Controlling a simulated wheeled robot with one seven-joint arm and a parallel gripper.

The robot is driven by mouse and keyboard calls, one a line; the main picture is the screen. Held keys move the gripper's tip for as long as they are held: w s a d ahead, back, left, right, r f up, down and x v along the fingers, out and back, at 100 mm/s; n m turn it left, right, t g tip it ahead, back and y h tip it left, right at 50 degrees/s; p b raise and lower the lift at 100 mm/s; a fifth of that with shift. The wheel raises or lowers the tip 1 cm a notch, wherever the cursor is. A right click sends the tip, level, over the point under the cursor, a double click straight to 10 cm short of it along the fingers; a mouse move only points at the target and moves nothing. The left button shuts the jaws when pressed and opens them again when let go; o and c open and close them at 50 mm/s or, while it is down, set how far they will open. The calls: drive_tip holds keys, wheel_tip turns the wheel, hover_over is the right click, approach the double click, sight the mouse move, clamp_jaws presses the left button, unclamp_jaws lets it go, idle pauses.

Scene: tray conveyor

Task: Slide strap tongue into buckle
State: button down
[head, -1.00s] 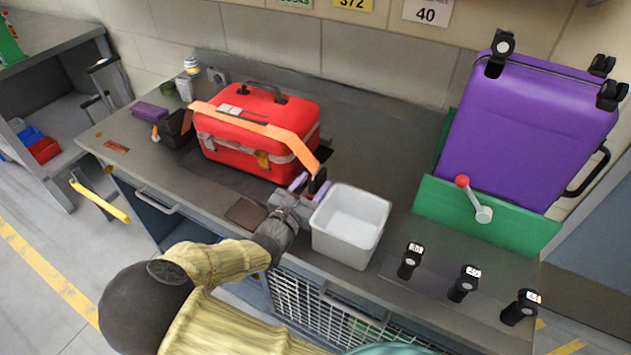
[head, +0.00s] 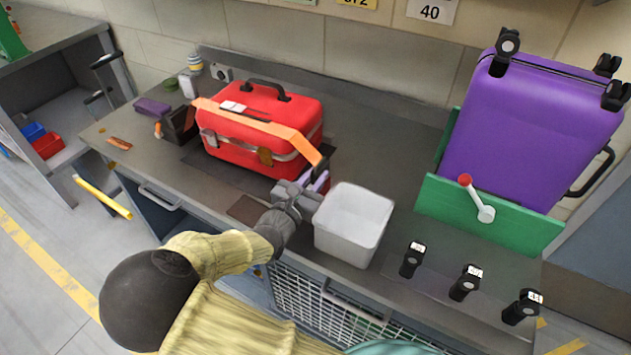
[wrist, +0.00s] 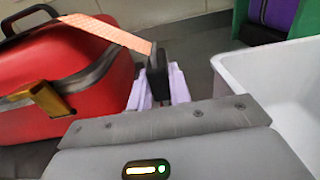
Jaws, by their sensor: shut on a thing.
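A red case (head: 255,147) stands on the counter, and an orange strap (head: 262,126) runs over its top. The strap's right end slopes down beside the case to a black tongue (wrist: 157,76). My gripper (head: 318,183) is at the case's right front corner. In the wrist view its two lilac fingers (wrist: 158,91) are shut on the black tongue, which stands upright between them. A brass latch (head: 265,157) sits on the case's front, and it also shows in the wrist view (wrist: 50,99). I cannot make out the buckle for certain.
A white bin (head: 338,240) stands just right of my gripper. A purple suitcase (head: 530,135) leans behind a green panel (head: 450,209) at the right. Several black tagged pieces (head: 465,285) stand at the front right. A black holder (head: 181,125) is left of the case.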

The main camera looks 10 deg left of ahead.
sight(315, 172)
wheel_tip(315, 172, up, 8)
drive_tip(key=shift+r+p, duration=0.1)
drive_tip(key=shift+p, duration=0.4)
drive_tip(key=shift+f+b, duration=1.4)
drive_tip(key=shift+f, duration=1.15)
drive_tip(key=shift+s, duration=0.1)
drive_tip(key=shift+d+p, duration=0.1)
drive_tip(key=shift+p, duration=0.75)
drive_tip(key=shift+f+b, duration=1.4)
drive_tip(key=shift+f, duration=1.25)
idle(0.4)
drive_tip(key=c, duration=1.2)
unclamp_jaws()
